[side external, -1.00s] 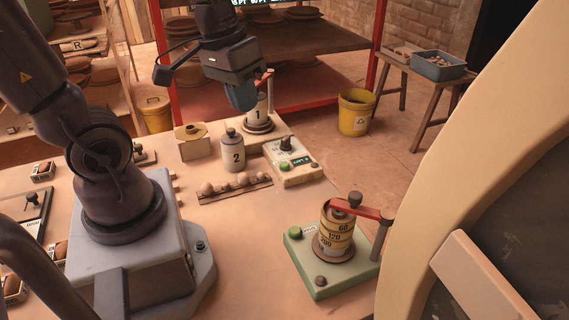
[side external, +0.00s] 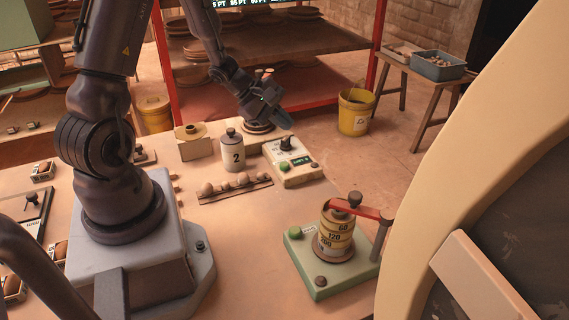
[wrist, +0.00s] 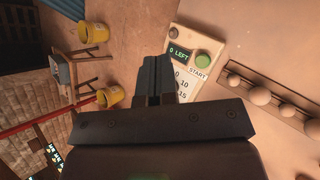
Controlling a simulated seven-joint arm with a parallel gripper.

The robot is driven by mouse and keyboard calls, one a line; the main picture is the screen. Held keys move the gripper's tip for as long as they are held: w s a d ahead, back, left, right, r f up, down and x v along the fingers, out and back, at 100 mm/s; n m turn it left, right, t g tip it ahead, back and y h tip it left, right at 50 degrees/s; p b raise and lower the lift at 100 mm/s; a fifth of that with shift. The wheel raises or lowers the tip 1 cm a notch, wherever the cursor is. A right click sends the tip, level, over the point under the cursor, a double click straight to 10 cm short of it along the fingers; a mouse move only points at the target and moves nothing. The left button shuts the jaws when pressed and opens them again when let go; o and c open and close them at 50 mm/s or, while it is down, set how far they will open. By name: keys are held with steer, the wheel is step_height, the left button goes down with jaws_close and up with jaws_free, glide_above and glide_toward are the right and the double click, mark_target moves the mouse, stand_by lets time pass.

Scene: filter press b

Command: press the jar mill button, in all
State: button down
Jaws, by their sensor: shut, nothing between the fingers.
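The cream control box (side external: 296,174) sits at the table's back edge, beside the stand of the jar mill. It has a green button (side external: 284,168), a small lit display and a dark dial knob. In the wrist view the green button (wrist: 203,61) is marked START and the display (wrist: 179,52) reads "0 LEFT". My gripper (side external: 285,121) is shut and empty, above and behind the box in the side view. In the wrist view my fingertips (wrist: 156,60) are left of the box, apart from the button. My gripper hides jar 1.
Jar 2 (side external: 232,152) stands left of the box, with a rack of balls (side external: 236,188) in front. A green sieve shaker (side external: 334,266) with its own green button stands at the front right. A yellow bucket (side external: 356,112) is on the floor. The middle tabletop is clear.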

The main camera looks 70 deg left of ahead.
mark_target(284, 165)
steer(key=shift+w+a, duration=0.1)
stand_by(0.3)
steer(key=shift+f, duration=4.4)
steer(key=shift+f, duration=0.1)
steer(key=shift+f, duration=0.3)
